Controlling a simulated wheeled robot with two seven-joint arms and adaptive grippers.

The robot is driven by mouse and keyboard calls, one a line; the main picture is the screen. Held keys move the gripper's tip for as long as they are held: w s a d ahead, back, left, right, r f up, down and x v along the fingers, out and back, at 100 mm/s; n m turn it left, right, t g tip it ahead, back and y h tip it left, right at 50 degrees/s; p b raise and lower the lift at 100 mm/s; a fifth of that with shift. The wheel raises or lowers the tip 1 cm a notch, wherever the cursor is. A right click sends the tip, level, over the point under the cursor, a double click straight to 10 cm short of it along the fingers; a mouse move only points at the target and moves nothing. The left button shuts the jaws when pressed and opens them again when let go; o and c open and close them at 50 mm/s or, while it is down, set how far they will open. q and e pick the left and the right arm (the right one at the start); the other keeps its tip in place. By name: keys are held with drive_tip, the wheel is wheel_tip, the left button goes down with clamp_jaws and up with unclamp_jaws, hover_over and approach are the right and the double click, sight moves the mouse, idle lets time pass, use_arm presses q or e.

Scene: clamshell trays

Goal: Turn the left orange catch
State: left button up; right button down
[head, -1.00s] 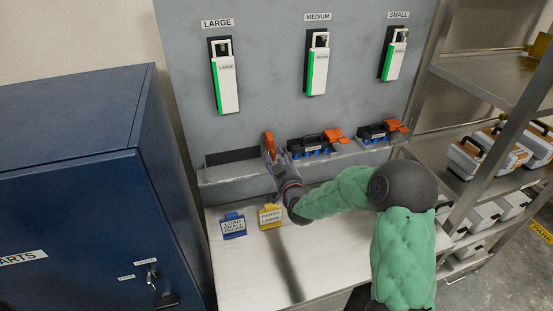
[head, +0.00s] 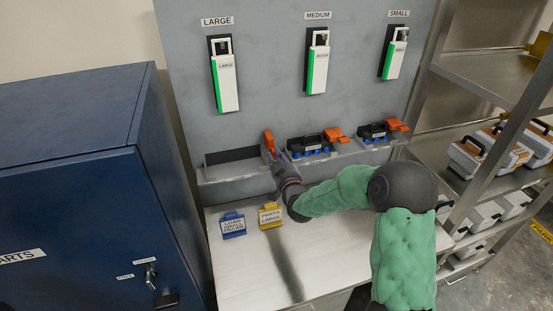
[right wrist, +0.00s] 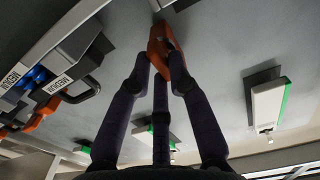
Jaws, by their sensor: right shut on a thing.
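The left orange catch (head: 268,142) stands at the right end of the empty left tray bay, and it also shows in the right wrist view (right wrist: 160,42). My right gripper (head: 274,157) reaches it from below and in front. In the right wrist view the fingers of my right gripper (right wrist: 162,68) are closed around the catch's lower part, hiding some of it. My left gripper is in neither view.
Two dark trays, the medium one (head: 308,147) and the small one (head: 372,134), sit to the right with orange catches (head: 334,134) beside them. A light worktable (head: 240,270) carries a blue sign (head: 232,225) and a yellow sign (head: 270,216). A blue cabinet (head: 70,120) stands left, shelving right.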

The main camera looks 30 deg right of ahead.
drive_tip(key=n+b, duration=0.3)
drive_tip(key=shift+n+b, duration=0.3)
drive_tip(key=shift+n, duration=0.1)
drive_tip(key=n+b, duration=0.2)
drive_tip(key=n, duration=0.2)
drive_tip(key=shift+a+n+b, duration=0.15)
drive_tip(key=shift+n+b, duration=0.15)
drive_tip(key=shift+b, duration=0.05)
drive_tip(key=n+b, duration=0.1)
drive_tip(key=n, duration=0.3)
drive_tip(key=shift+a+n, duration=0.15)
drive_tip(key=shift+n, duration=0.15)
drive_tip(key=shift+n+b, duration=0.3)
drive_tip(key=shift+n, duration=1.9)
drive_tip(key=c, duration=1.1)
unclamp_jaws()
drive_tip(key=shift+a, duration=0.1)
drive_tip(key=shift+c, duration=0.2)
